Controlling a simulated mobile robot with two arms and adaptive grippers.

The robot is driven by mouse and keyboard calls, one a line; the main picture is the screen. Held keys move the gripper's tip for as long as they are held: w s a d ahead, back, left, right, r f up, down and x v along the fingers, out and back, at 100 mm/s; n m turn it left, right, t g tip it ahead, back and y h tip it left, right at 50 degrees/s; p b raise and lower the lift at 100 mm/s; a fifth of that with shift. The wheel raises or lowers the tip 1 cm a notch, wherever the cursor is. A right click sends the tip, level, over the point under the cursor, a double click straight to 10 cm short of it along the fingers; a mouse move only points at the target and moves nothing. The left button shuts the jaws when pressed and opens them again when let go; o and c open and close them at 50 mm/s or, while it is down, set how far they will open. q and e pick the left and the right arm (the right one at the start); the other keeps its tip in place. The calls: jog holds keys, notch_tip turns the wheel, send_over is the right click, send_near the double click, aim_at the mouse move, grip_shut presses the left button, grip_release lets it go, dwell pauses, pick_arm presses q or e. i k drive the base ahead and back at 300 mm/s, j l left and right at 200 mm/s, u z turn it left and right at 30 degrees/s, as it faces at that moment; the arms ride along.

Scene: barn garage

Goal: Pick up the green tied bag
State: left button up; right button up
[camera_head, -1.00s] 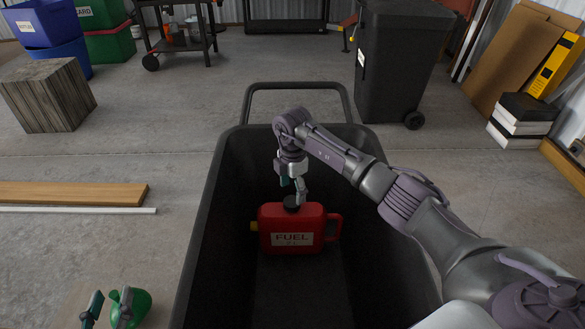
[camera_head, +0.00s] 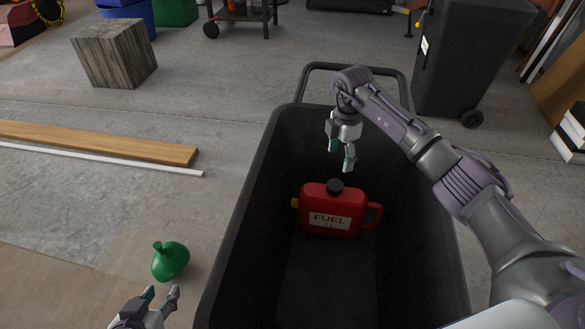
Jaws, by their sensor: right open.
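My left gripper (camera_head: 161,293) is at the bottom edge, just below the bag in the picture. Its fingers are apart with nothing between them, and a small gap of floor shows between fingertips and bag. My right gripper (camera_head: 341,157) hangs over the inside of the black cart (camera_head: 232,230), open and empty, above the red fuel can (camera_head: 333,211).
The fuel can stands inside the cart. A wooden plank (camera_head: 100,142) and a white pipe (camera_head: 105,159) lie on the floor at left. A wooden block (camera_head: 115,54) stands behind them. A black wheeled bin (camera_head: 465,60) is at back right. Floor around the bag is clear.

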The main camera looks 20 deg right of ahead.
aim_at(170, 258)
jog(key=k+j, duration=0.1)
jog(key=j, duration=0.4)
jog(key=k+j, duration=0.1)
jog(key=j, duration=0.35)
jog(key=k+j, duration=0.1)
jog(key=j, duration=0.4)
jog(key=k+j, duration=0.15)
jog(key=j, duration=0.35)
